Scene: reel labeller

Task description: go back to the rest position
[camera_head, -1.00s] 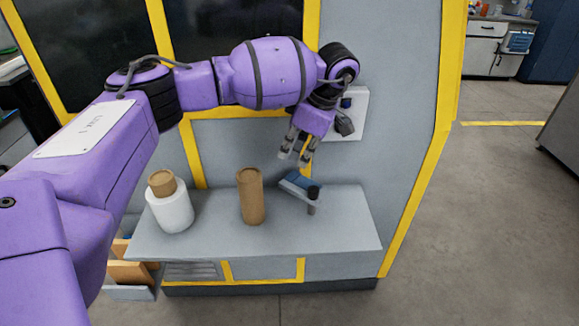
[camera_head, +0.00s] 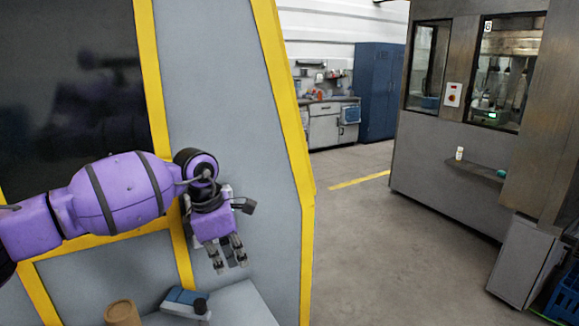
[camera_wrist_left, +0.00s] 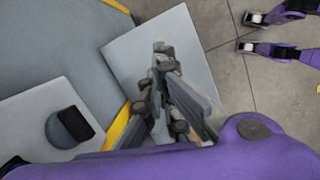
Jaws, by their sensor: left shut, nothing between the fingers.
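My left gripper (camera_head: 230,258) hangs in front of the grey machine wall in the head view, fingers pointing down. It also shows in the left wrist view (camera_wrist_left: 163,65), fingers shut with nothing between them. It is above the shelf (camera_head: 242,304), apart from it. My purple left arm comes in from the left in front of the yellow-framed machine (camera_head: 212,85). My right gripper is in neither view.
A brown cylinder (camera_head: 122,312) and a blue and black device (camera_head: 186,301) are at the bottom edge. A panel with a black knob (camera_wrist_left: 72,124) shows in the wrist view. Open floor (camera_head: 385,240) lies right, before another grey machine (camera_head: 440,150) and a blue cabinet (camera_head: 378,90).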

